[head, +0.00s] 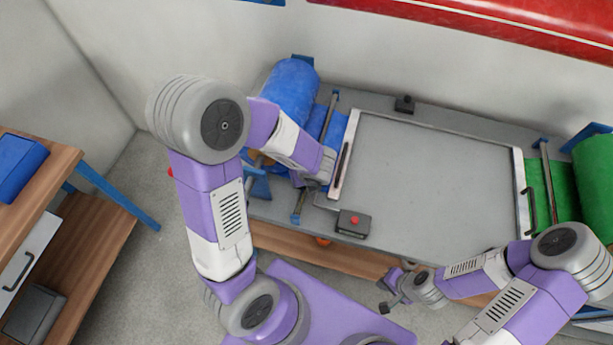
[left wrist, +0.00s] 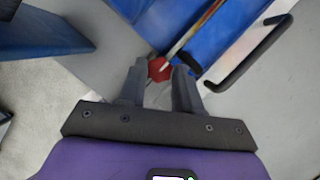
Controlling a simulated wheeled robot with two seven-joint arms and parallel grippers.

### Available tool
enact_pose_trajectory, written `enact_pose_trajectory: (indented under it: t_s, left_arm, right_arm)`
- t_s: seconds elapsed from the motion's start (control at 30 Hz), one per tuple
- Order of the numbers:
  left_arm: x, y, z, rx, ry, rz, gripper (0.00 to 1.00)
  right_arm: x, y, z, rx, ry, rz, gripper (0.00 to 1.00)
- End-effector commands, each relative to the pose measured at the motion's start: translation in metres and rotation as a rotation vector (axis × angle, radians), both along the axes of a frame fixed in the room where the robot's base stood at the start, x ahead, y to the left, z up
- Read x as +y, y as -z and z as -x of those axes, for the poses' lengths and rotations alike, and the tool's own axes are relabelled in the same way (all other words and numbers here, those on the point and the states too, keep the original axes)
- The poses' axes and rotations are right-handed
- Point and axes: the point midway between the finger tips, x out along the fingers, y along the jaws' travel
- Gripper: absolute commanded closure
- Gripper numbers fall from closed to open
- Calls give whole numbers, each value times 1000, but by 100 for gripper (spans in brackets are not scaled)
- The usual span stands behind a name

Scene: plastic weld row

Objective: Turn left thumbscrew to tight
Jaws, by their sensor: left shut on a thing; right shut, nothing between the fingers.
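The left thumbscrew is a red knob (left wrist: 160,69) at the near end of a metal bar that lies across blue sheet, in the left wrist view. The fingers of my left gripper (left wrist: 159,82) are closed on it, one on each side. In the head view my left arm and hand cover the thumbscrew. My right gripper (head: 391,293) is shut and empty, in front of the bench's front edge and away from the thumbscrew.
A grey bench (head: 430,165) holds a framed plate. A blue roll (head: 291,90) is at its left and a green roll (head: 597,165) at its right. A small box with a red button (head: 353,223) sits near the front. A black handle (left wrist: 250,55) is close to my left gripper.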

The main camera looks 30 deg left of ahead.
Motion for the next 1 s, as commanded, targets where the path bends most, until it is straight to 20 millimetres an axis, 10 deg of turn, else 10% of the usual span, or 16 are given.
enact_pose_trajectory:
  t_s: [0.2, 0.23, 0.4, 0.73, 1.0]
  left_arm:
    - [0, -1, -1, -1, 2, -1, 97]
    - [0, -1, -1, -1, 2, -1, 65]
    - [0, 0, 0, -1, 1, 0, 41]
    - [-1, -5, 1, -2, -1, 0, 41]
    - [-13, -47, 11, -4, 1, 1, 41]
  right_arm:
    - [0, 0, 0, 0, 0, 0, 100]
    - [0, 0, 0, 0, 0, 0, 100]
    - [0, 0, 0, 0, 0, 0, 100]
    - [0, -3, 0, 0, 0, 0, 100]
    - [0, -24, 0, 0, 0, 0, 100]
